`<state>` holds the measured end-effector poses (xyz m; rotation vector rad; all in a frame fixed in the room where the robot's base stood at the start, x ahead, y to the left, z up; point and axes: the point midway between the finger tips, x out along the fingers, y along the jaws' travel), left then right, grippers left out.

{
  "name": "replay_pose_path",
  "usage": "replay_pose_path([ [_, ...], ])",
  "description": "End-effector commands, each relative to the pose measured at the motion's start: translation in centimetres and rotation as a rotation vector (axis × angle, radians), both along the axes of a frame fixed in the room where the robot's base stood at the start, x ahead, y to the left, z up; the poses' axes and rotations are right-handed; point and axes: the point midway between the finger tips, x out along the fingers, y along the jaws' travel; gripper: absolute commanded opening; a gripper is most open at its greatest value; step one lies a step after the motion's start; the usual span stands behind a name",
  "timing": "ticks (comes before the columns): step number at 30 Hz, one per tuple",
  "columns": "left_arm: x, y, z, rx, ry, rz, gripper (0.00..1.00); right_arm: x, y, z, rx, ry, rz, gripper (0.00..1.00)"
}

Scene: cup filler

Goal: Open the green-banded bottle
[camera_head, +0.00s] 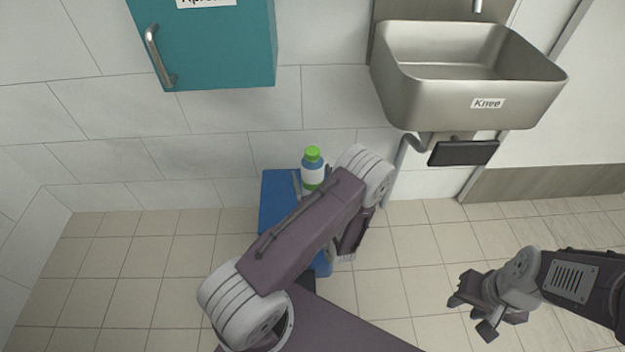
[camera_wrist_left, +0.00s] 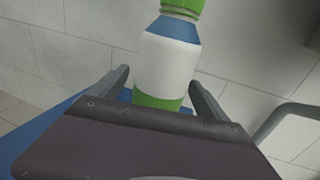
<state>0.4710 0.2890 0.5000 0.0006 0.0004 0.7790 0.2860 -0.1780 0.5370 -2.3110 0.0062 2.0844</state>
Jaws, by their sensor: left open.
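The green-banded bottle (camera_head: 313,174) has a green cap (camera_head: 312,154), a blue shoulder, a white label and a green band low down. It stands upright on a blue surface (camera_head: 275,205) by the wall. In the left wrist view the bottle (camera_wrist_left: 167,62) rises beyond my left gripper (camera_wrist_left: 158,85), whose fingers are apart on either side of its lower part. I cannot tell whether they touch it. In the head view my left arm hides that gripper. My right gripper (camera_head: 468,314) is at the lower right, away from the bottle, with its fingers apart and nothing between them.
A metal sink (camera_head: 425,95) marked "Knee" hangs on the wall at the right, with a dark knee panel (camera_head: 463,152) and pipe below. A teal cabinet (camera_head: 215,50) with a metal handle hangs at upper left. The tiled floor is clear at left.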

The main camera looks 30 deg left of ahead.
Motion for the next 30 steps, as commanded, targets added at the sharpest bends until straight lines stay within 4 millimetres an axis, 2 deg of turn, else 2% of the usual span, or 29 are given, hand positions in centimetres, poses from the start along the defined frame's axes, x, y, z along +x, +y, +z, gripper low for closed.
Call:
replay_pose_path([
  [4,0.0,0.0,0.1,0.000,0.000,-0.001,0.86,0.0,0.0,0.1,0.000,0.000,0.000,0.36],
  [5,0.0,0.0,0.1,0.000,0.000,-0.001,0.84,0.0,0.0,0.1,0.000,0.000,0.000,0.36],
  [14,0.0,0.0,0.1,0.000,0.000,0.000,0.00,0.0,0.0,0.1,0.000,0.000,0.000,0.36],
  [23,0.0,0.0,0.4,0.001,-0.002,0.000,0.00,0.0,0.0,0.3,0.000,0.000,0.000,0.36],
  [26,0.0,0.0,1.3,0.001,-0.002,0.000,0.00,0.0,0.0,1.0,0.000,0.000,0.000,0.36],
  [30,0.0,0.0,3.5,0.001,-0.003,0.000,0.00,0.0,0.0,2.5,0.000,0.000,0.000,0.36],
])
